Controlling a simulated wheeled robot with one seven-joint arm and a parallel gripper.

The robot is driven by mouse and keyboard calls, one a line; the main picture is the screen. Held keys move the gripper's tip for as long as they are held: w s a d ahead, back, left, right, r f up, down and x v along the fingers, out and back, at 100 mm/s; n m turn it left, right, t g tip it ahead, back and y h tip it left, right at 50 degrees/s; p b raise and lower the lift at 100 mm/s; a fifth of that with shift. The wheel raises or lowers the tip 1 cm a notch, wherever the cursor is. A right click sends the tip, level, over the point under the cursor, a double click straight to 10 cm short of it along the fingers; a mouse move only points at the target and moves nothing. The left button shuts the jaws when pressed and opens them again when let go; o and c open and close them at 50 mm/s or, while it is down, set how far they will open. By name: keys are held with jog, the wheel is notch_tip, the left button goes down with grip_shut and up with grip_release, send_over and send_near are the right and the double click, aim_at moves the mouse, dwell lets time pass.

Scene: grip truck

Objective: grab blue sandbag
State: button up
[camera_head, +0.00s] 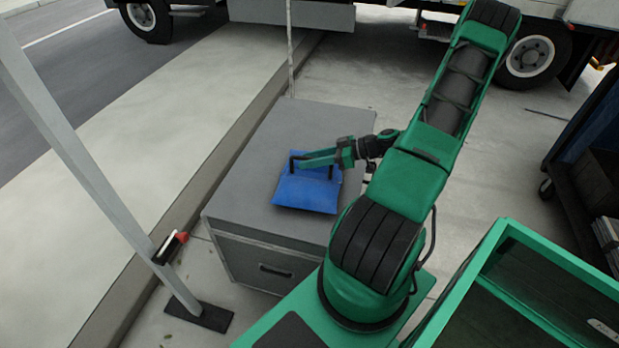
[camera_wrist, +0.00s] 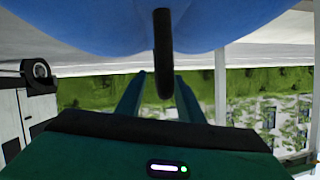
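The blue sandbag (camera_head: 306,194) lies on top of the grey cabinet (camera_head: 330,118) in the head view, with a black handle standing up from it. My gripper (camera_head: 306,160) reaches in from the right, level with the handle just above the bag. In the wrist view the blue bag (camera_wrist: 90,22) fills the top of the picture. Its black handle (camera_wrist: 163,50) comes down between the two green fingers of my gripper (camera_wrist: 160,82). Gaps show on both sides of the handle, so the fingers are open around it. Part of the handle is hidden by the fingers in the head view.
A slanted pole (camera_head: 95,175) on a dark foot stands left of the cabinet. A green open-topped bin (camera_head: 470,275) is at the lower right. A dark blue cart (camera_head: 590,140) stands at the right edge. Truck wheels (camera_head: 530,58) show at the back.

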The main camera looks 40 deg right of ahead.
jog(key=shift+c, duration=0.7)
grip_shut()
jog(key=shift+d, duration=0.1)
dwell(0.5)
jog(key=shift+r, duration=0.1)
